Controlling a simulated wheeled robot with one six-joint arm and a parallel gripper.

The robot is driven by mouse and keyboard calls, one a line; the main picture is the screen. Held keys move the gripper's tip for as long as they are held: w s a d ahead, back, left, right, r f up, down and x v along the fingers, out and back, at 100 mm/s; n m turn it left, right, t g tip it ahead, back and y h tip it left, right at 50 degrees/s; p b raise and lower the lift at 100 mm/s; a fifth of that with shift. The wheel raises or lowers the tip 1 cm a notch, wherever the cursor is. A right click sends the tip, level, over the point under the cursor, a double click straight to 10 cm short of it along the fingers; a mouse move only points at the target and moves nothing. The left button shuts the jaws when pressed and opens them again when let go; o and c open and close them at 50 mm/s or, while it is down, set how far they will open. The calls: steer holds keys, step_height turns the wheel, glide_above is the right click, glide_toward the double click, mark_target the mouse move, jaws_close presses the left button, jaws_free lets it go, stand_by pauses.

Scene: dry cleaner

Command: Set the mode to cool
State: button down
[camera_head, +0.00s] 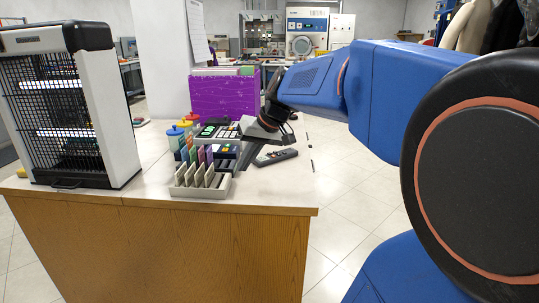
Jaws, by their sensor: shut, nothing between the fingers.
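A dark handheld remote control (277,156) lies on the counter near its right side. It has small buttons that are too small to read, and no mode marking is legible. My gripper (243,167) is shut and empty. It points down over the counter, just left of the remote, behind the right end of the pale card holder. I cannot tell whether its tips touch anything. My blue arm reaches in from the right.
The counter (285,190) also holds a pale card holder (197,190), a card terminal or register (221,131), several colored bottles (176,138), a purple file box (222,96) and a large black-and-white insect trap (70,105). Tiled floor (345,185) is clear on the right.

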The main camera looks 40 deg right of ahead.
steer(key=w+d+r+m+t, duration=0.1)
steer(key=w+d+r, duration=0.2)
steer(key=w+d, duration=0.55)
step_height(320, 180, up, 2)
steer(key=r+t+y, duration=0.1)
steer(key=t, duration=0.1)
glide_above(273, 155)
steer(key=shift+w+d+f+m, duration=0.2)
steer(key=shift+w+f+m, duration=0.05)
steer(key=shift+w+m, duration=0.1)
steer(key=shift+f, duration=4.4)
steer(key=shift+f, duration=0.15)
steer(key=shift+f, duration=0.3)
steer(key=shift+f, duration=0.3)
steer(key=shift+r, duration=0.75)
